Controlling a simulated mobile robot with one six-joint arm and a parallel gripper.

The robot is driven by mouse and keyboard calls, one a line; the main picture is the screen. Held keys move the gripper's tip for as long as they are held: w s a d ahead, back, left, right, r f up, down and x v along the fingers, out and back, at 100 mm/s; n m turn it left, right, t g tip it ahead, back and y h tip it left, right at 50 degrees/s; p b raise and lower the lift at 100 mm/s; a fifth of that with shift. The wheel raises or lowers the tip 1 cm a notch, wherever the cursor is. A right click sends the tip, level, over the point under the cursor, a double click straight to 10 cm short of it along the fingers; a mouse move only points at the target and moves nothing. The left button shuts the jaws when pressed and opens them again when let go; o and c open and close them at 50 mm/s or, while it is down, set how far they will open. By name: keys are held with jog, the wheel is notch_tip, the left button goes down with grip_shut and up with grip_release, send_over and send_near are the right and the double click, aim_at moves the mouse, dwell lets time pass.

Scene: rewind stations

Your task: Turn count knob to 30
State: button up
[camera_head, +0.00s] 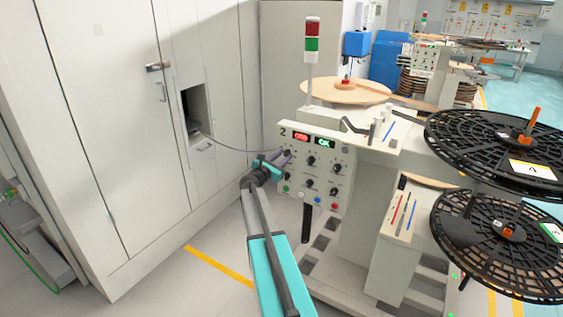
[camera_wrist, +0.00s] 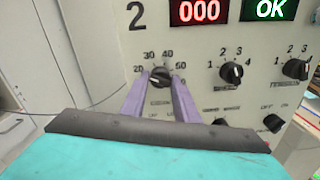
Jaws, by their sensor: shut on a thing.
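The count knob (camera_wrist: 160,75) is a black dial on the pale panel of station 2, with 20, 30, 40 and higher marks around it in the wrist view. My gripper (camera_wrist: 160,79) has its two purple fingers on the left and right sides of this knob and is shut on it. The knob's pointer is too small to read with certainty. The red display (camera_wrist: 199,11) above reads 000, and the green display (camera_wrist: 271,9) reads OK. In the head view my gripper (camera_head: 285,157) is at the panel's upper left and covers most of the knob.
Other black knobs (camera_wrist: 231,73) sit to the right and below on the same panel (camera_head: 325,185). Large black reels (camera_head: 485,190) stand at the right. A white cabinet (camera_head: 110,120) fills the left. Floor with a yellow line (camera_head: 218,266) is open between.

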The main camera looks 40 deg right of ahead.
jog(key=shift+d+f+m+b, duration=0.15)
jog(key=shift+m+b, duration=2.35)
jog(key=shift+b, duration=2.05)
jog(key=m+b, duration=0.2)
jog(key=b, duration=0.1)
jog(key=shift+r+m+b, duration=0.25)
jog(key=shift+m+b, duration=0.15)
jog(key=shift+b, duration=0.05)
jog(key=o, duration=1)
jog(key=shift+o, duration=0.2)
jog(key=shift+f, duration=0.1)
